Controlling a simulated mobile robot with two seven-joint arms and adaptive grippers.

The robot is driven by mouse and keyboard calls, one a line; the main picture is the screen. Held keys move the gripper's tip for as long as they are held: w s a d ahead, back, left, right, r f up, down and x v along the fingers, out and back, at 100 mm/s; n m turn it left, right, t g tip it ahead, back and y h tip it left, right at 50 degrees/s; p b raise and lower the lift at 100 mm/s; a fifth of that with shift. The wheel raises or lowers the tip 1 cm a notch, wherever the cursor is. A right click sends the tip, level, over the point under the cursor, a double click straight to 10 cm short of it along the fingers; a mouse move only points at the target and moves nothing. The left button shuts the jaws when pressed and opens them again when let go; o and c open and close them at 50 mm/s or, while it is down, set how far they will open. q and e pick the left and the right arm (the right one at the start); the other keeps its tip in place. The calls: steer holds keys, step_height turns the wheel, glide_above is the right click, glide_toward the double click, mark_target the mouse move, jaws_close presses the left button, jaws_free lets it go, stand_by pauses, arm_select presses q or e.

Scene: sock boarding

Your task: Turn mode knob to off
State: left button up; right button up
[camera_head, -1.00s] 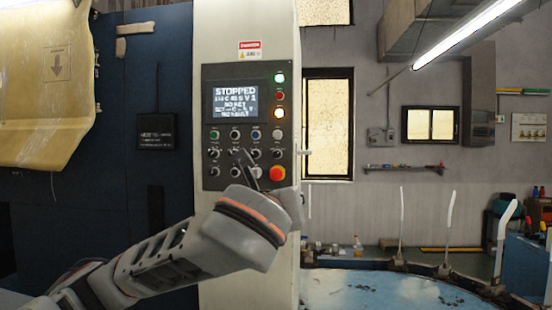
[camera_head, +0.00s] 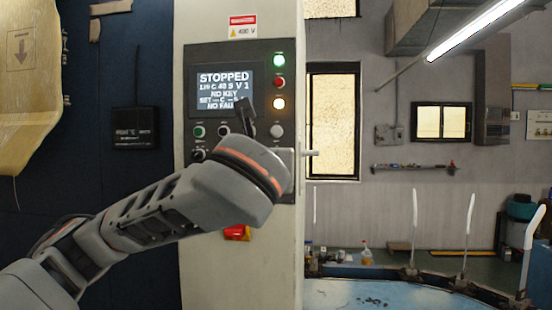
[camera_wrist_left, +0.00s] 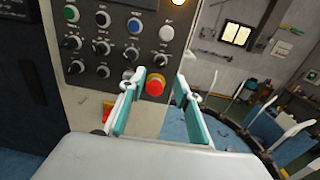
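The control panel (camera_head: 264,108) is on a pale cabinet column. Its screen (camera_head: 224,90) reads STOPPED. The left wrist view shows several black knobs on it, such as one at the upper row (camera_wrist_left: 104,19), one in the middle (camera_wrist_left: 100,48) and one lower down (camera_wrist_left: 103,72). Their labels are too small to read, so I cannot tell which is the mode knob. My left gripper (camera_wrist_left: 158,80) is open and empty in front of the panel's lower edge, with the red emergency button (camera_wrist_left: 155,87) seen between its fingers. In the head view my left arm hides the lower knobs.
A red and yellow switch (camera_head: 237,232) is on the column below the panel. A handle (camera_head: 311,153) sticks out at the column's right edge. A blue round table (camera_head: 380,292) with upright white forms (camera_head: 468,220) stands to the right. A dark cabinet (camera_head: 100,200) is at the left.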

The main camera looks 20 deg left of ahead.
arm_select(q)
steer(key=x, duration=0.7)
steer(key=shift+p, duration=0.4)
arm_select(e)
steer(key=shift+s+d+r, duration=0.1)
steer(key=shift+s+r, duration=0.3)
arm_select(q)
steer(key=shift+r, duration=0.1)
jaws_close()
arm_select(e)
steer(key=shift+s+f, duration=0.1)
steer(key=shift+f, duration=0.15)
